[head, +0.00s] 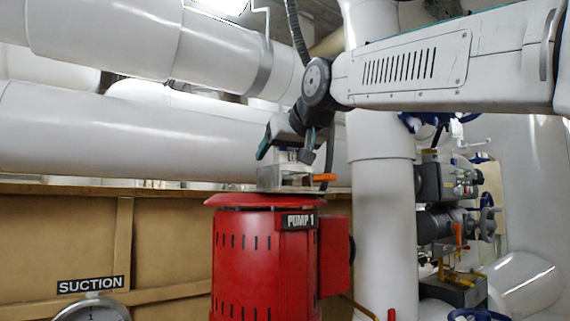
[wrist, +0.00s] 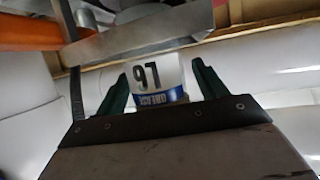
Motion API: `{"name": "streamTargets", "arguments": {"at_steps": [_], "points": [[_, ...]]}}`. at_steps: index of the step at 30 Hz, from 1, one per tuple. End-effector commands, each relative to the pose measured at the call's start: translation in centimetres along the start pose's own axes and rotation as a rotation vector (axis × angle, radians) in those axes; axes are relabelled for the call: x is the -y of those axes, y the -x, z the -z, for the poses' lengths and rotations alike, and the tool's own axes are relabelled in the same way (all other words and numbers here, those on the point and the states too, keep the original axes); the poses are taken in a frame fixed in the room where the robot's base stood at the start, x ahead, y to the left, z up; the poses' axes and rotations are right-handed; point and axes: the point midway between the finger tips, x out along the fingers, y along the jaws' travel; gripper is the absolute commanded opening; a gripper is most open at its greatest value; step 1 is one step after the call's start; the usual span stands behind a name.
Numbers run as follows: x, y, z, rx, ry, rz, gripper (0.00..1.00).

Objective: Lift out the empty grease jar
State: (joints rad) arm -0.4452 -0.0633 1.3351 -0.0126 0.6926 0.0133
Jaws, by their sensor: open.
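A white jar (wrist: 157,76) with dark characters and a blue band shows between the two green fingers of my gripper (wrist: 160,84) in the wrist view. The fingers are apart, one on each side of it; I cannot tell whether they touch it. In the head view my gripper (head: 292,148) is low over an open metal tray (head: 284,181) on top of the red pump housing (head: 265,255). The jar is small and mostly hidden there. Whether it is empty cannot be seen.
An orange item (head: 324,178) lies at the tray's right side and shows large in the wrist view (wrist: 30,32). A white vertical pipe (head: 382,220) stands close to the right. Thick white pipes (head: 130,128) run behind on the left.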

Motion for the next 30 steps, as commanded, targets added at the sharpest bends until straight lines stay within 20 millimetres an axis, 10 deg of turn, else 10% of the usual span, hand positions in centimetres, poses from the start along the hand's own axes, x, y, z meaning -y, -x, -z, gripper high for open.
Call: {"name": "streamTargets", "arguments": {"at_steps": [7, 13, 30], "points": [[0.1, -0.3, 0.1, -0.002, 0.001, 0.001, 0.68], [0.1, -0.3, 0.0, -0.001, 0.001, 0.001, 0.14], [0.1, 0.7, 2.6, -0.004, 0.001, 0.001, 0.14]]}}
